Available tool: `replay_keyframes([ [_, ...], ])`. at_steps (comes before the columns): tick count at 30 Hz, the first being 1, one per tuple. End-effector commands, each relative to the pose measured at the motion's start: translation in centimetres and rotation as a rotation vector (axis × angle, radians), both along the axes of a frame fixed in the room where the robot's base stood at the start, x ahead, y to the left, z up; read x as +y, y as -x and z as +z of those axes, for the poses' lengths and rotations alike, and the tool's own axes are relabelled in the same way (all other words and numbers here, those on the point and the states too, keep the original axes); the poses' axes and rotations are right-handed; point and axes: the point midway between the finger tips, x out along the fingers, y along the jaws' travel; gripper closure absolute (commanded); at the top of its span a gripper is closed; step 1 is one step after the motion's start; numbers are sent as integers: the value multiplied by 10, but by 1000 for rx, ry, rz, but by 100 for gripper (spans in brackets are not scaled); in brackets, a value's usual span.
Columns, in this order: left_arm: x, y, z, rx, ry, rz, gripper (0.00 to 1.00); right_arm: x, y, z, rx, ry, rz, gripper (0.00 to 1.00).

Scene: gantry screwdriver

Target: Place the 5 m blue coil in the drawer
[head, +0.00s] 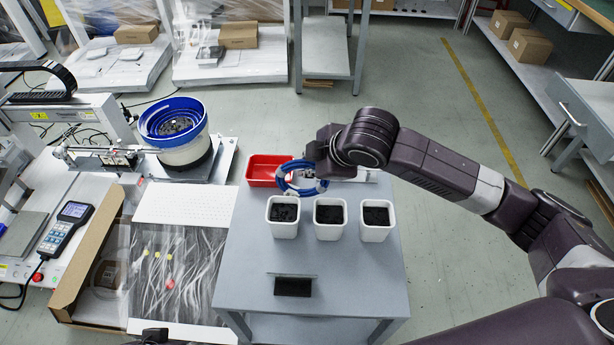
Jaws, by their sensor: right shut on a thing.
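The blue coil (287,184) is a ring of blue cable at the back of the grey table, beside the red tray. My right gripper (316,178) reaches over the back of the table and is shut on the coil; its fingers are partly hidden by the arm's wrist. A grey drawer front (577,108) with a bar handle shows on the bench at the right edge and looks shut. Only a dark part, apparently my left gripper (155,336), shows at the bottom edge; its fingers cannot be made out.
The red tray (262,171) and three white bins (284,229) with dark contents stand near the coil. A small black box (292,286) lies at the table's front. A blue-rimmed bowl feeder (176,130) stands left. Floor between table and right bench is open.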

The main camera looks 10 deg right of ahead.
Motion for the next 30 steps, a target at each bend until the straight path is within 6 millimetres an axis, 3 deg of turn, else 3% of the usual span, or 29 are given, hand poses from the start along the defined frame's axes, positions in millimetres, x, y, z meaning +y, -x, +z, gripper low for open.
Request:
replay_keyframes([
  [2,1,2,5,-4,0,0,85,0,0,-6,1,0,0,100],
  [8,1,2,-4,-3,0,0,85,0,0,-34,1,-1,0,100],
  [18,0,2,-2,-3,0,0,85,0,0,-36,1,0,0,100],
  [19,0,2,-2,-3,0,0,85,0,1,-37,2,1,0,85],
  [23,1,2,-2,-3,0,0,85,0,0,-37,1,0,0,71],
  [30,1,2,-2,-3,0,0,85,0,0,-37,1,0,0,69],
])
